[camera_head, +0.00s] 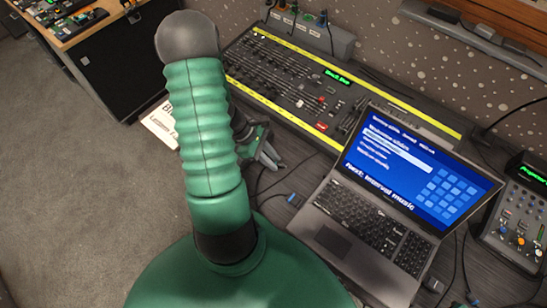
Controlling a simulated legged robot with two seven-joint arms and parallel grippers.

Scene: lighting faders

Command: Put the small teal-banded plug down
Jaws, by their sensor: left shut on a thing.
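My left gripper (272,160) is above the dark desk, just below the mixing desk and left of the laptop. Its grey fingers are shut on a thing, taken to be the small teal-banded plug. The plug is too small and too hidden by the fingers to make out, and no teal band can be told there. My green arm covers part of the desk's left end. My right gripper is not in view.
A mixing desk (283,84) with yellow edges lies behind. An open laptop (372,222) stands at the right. A small blue connector (292,199) and dark cables lie on the desk between gripper and laptop. A socket strip (335,41) with plugs is at the back.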

